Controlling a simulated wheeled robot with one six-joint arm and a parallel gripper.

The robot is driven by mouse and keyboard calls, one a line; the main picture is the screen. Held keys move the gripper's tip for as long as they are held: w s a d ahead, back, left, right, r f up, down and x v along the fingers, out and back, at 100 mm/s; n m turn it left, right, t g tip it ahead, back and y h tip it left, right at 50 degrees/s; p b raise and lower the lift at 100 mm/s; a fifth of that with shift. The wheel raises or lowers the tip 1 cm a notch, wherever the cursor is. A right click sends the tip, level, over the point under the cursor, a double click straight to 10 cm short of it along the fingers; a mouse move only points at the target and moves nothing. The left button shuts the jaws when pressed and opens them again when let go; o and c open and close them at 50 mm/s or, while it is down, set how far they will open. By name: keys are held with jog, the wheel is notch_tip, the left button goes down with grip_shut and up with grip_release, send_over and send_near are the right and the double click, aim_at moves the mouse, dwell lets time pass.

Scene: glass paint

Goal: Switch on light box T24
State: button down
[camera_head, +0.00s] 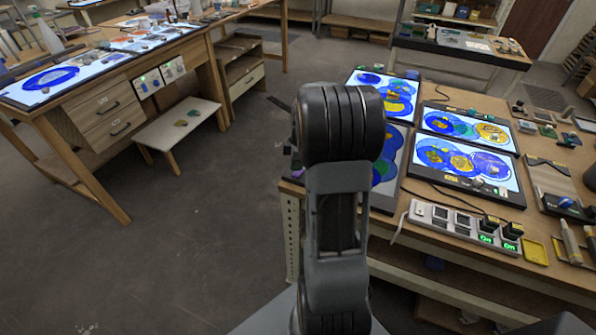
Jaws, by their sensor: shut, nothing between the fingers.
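Several light boxes lie on the right bench. One is at the back left (409,88), one at the back right (465,128) and one at the front right (462,163); all three look bright, with blue and yellow painted shapes. A front left light box (390,160) looks greyer and is partly hidden by my arm. I cannot read a T24 label on any of them. A white power strip (460,228) lies at the bench's front edge, with two black plugs and green "On" marks at its right end. My arm stands mid-picture; my gripper is hidden behind it.
The right bench (560,270) also holds tools, a yellow tray (536,251) and cables. The floor between the benches is clear.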

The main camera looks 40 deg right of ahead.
aim_at(296, 174)
jog(key=shift+f+b, duration=1)
jog(key=shift+f, duration=0.2)
dwell(0.4)
jog(key=shift+r, duration=0.1)
jog(key=shift+r+p, duration=2.4)
jog(key=shift+r, duration=1.1)
